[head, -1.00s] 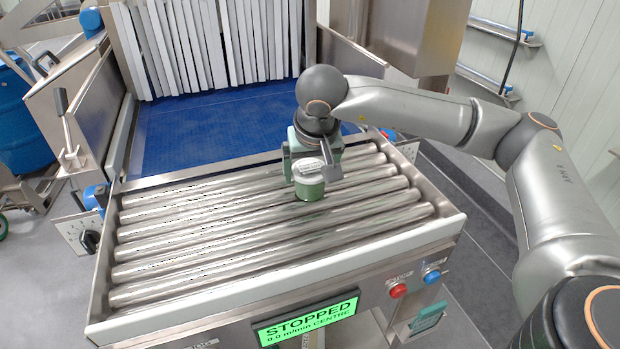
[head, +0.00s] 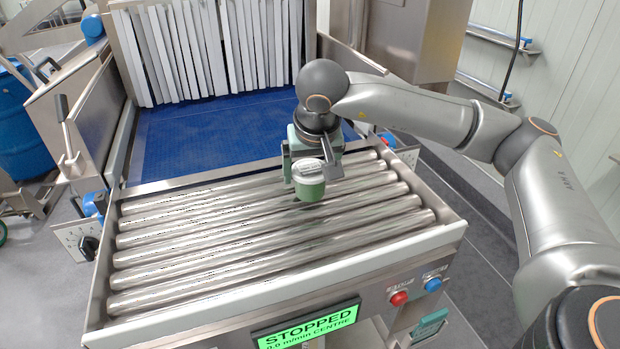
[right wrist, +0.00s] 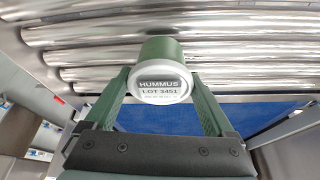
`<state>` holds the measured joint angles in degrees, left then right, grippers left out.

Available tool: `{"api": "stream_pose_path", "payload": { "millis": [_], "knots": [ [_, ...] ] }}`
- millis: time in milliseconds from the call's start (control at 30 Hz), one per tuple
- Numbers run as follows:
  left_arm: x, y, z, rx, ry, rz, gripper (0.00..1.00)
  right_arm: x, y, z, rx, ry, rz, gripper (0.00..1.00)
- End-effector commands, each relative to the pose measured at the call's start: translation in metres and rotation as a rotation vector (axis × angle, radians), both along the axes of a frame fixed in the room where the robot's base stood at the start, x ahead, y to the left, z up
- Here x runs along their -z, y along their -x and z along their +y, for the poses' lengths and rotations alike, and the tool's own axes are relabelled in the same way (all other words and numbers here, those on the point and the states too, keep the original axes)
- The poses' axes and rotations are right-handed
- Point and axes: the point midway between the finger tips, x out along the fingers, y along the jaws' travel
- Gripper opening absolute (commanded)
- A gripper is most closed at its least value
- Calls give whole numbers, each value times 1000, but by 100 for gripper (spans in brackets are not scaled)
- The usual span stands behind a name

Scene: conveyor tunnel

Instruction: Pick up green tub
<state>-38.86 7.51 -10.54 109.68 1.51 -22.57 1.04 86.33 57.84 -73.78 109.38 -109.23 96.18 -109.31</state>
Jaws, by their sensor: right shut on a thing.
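The green tub (head: 309,187) has a pale lid and is upright or nearly so over the rollers in the head view. My right gripper (head: 310,172) is shut on it from behind. In the right wrist view the tub (right wrist: 160,50) is between the two green fingers of my right gripper (right wrist: 160,88). Its lid reads HUMMUS, LOT 3451. A small gap between tub and rollers is hard to judge. My left gripper is not in view.
The metal roller bed (head: 180,255) is otherwise clear. Behind it are a blue belt (head: 210,130) and a white strip curtain (head: 200,50). Side rails bound the rollers. The front display (head: 307,322) reads STOPPED, 0.0 m/min CENTRE.

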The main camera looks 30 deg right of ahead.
Motion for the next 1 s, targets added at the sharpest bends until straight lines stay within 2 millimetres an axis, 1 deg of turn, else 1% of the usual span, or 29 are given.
{"api": "stream_pose_path", "payload": {
  "millis": [67,167,367,433,500,600,700,833,1000],
  "knots": [
    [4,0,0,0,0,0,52,-13,-1,1,-1,-2,-6,25],
    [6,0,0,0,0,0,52,-32,11,5,-4,-1,-7,25],
    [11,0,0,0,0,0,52,-79,49,18,-7,1,-9,25],
    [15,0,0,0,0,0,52,-84,69,24,-7,1,-7,25],
    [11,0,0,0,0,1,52,-96,85,29,-6,3,-9,25],
    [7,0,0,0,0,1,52,-105,104,35,-3,3,-7,25],
    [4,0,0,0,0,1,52,-111,117,39,-3,3,-5,25],
    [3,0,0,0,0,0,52,-114,128,43,-1,1,-3,25],
    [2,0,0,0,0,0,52,-115,133,45,-1,0,0,25]
  ]
}}
